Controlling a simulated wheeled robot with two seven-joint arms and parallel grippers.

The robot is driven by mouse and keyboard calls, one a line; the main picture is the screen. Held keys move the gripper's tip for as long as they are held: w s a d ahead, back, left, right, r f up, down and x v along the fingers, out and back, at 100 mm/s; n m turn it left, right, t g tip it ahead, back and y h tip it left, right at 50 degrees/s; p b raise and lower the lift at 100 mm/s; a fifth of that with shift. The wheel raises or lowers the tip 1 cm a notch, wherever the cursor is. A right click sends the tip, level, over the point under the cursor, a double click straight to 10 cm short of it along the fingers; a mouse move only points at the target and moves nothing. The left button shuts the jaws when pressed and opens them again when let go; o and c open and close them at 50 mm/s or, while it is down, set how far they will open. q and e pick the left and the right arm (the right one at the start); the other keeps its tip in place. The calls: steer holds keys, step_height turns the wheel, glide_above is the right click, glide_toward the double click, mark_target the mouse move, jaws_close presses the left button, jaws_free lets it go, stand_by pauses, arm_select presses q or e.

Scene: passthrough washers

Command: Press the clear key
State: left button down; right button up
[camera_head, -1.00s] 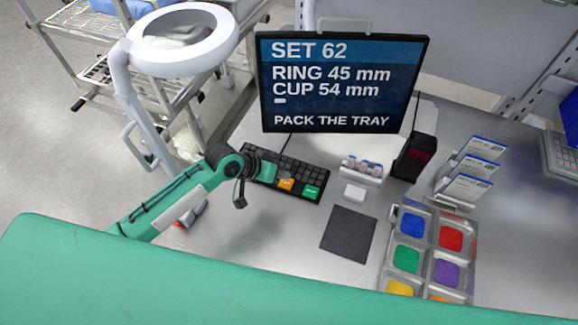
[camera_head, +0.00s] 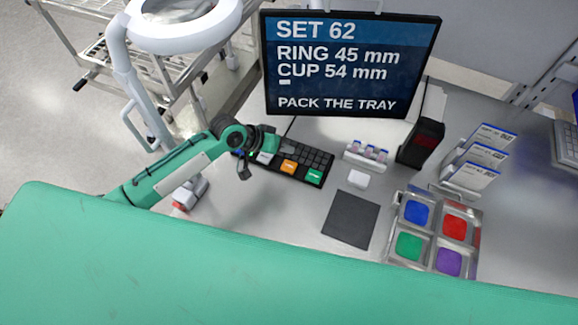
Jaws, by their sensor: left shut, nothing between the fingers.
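A black keyboard (camera_head: 313,160) lies on the bench below the screen. Along its near edge are a white key (camera_head: 264,158), an orange key (camera_head: 289,167) and a green key (camera_head: 314,176); their lettering is too small to read, so I cannot tell which is the clear key. My left gripper (camera_head: 282,150) is shut and empty over the left part of the keyboard, just behind the white and orange keys, and hides some black keys. I cannot tell whether it touches them. The screen (camera_head: 350,65) reads SET 62, RING 45 mm, CUP 54 mm, PACK THE TRAY. My right gripper is out of view.
A ring lamp (camera_head: 130,75) stands left of the screen. Right of the keyboard are a small rack of vials (camera_head: 366,154), a white block (camera_head: 358,179), a dark mat (camera_head: 349,219), a black device (camera_head: 421,143), boxed packs (camera_head: 482,156) and a tray (camera_head: 393,243) with coloured pieces.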

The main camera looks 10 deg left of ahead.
arm_select(q)
steer(key=b, duration=0.4)
glide_above(285, 167)
step_height(285, 167, down, 6)
steer(key=shift+r, duration=0.25)
steer(key=shift+f, duration=0.5)
steer(key=shift+f+b, duration=0.15)
steer(key=shift+b, duration=0.15)
stand_by(0.9)
steer(key=shift+f, duration=0.25)
steer(key=shift+f, duration=0.5)
stand_by(0.6)
steer(key=shift+r, duration=0.1)
steer(key=shift+r+p, duration=0.65)
steer(key=shift+r, duration=0.15)
